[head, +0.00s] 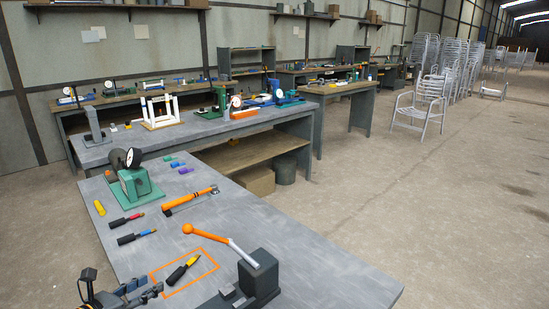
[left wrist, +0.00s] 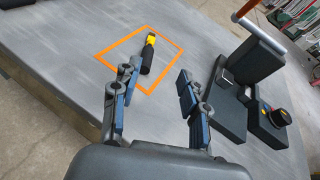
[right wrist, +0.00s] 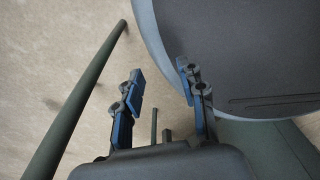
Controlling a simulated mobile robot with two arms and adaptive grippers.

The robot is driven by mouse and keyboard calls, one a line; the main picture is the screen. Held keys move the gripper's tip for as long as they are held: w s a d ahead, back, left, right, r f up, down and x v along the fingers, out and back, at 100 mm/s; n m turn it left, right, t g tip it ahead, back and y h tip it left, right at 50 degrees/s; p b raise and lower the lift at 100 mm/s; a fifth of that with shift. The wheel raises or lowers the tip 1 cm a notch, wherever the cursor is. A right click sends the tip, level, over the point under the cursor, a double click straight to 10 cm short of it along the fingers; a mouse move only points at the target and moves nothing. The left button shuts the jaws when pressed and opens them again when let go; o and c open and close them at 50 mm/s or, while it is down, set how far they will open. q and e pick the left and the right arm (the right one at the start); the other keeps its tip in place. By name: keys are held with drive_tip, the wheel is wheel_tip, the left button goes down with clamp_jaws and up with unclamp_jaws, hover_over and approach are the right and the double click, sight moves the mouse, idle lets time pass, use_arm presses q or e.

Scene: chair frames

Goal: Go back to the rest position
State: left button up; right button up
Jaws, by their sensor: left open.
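My left gripper (head: 140,291) is low at the left of the head view, over the near bench. In the left wrist view its blue-padded fingers (left wrist: 157,83) are apart with nothing between them. A black-handled tool with a yellow end (head: 182,270) lies inside an orange outline (head: 207,279) on the bench. It also shows just beyond the fingers in the left wrist view (left wrist: 148,54), apart from them. My right gripper (right wrist: 160,76) shows only in the right wrist view, open and empty, with pale floor and a dark rounded surface behind it.
The grey bench (head: 330,270) holds a black fixture with an orange-ended lever (head: 258,278), an orange tool (head: 190,201), two more black-handled tools (head: 127,222) and a green device (head: 135,183). Stacked metal chairs (head: 455,75) stand on open floor at right.

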use_arm(q)
drive_tip(key=s+d+r+n+t+y, duration=0.3)
drive_tip(key=r+n+t, duration=0.35)
drive_tip(key=n, duration=0.55)
drive_tip(key=s+d+f+n+g+y, duration=0.2)
drive_tip(key=s+f+n+g+y, duration=0.5)
drive_tip(key=s+f+n+g, duration=1.05)
drive_tip(key=s+d+n+h, duration=0.5)
drive_tip(key=s+d+n, duration=0.3)
drive_tip(key=d, duration=0.3)
wheel_tip(320, 180, down, 24)
drive_tip(key=s+p, duration=0.1)
drive_tip(key=p, duration=0.1)
drive_tip(key=s+a+f+g+p, duration=0.1)
drive_tip(key=s+a+f, duration=0.1)
drive_tip(key=s+f, duration=1.3)
drive_tip(key=shift+s+a+m+g+p, duration=0.35)
drive_tip(key=shift+s+m+p, duration=0.1)
drive_tip(key=shift+s, duration=0.4)
